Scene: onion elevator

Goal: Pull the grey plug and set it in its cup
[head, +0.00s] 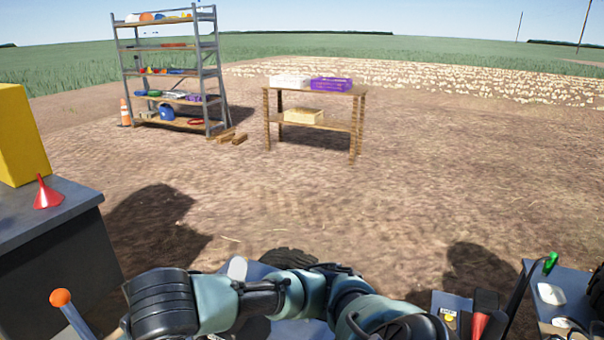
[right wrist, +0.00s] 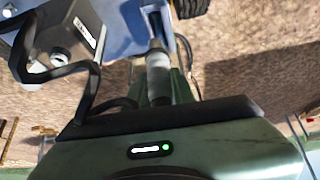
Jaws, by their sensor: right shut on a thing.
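In the right wrist view a pale grey cylinder, apparently the grey plug (right wrist: 158,76), stands upright in the middle, its far end against a blue frame. My right gripper (right wrist: 159,92) is shut on it; its fingers are largely hidden by the cylinder and the dark bar in front. I cannot tell whether the plug is still seated. In the head view my arm links cross the bottom, and neither gripper's fingertips can be made out. No cup for the plug can be picked out with certainty.
A dark box (right wrist: 85,35) with a white label is at the wrist view's upper left. In the head view a red funnel (head: 48,193) stands on a grey cabinet (head: 60,240). A shelf rack (head: 165,72) and wooden table (head: 314,91) stand beyond open soil.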

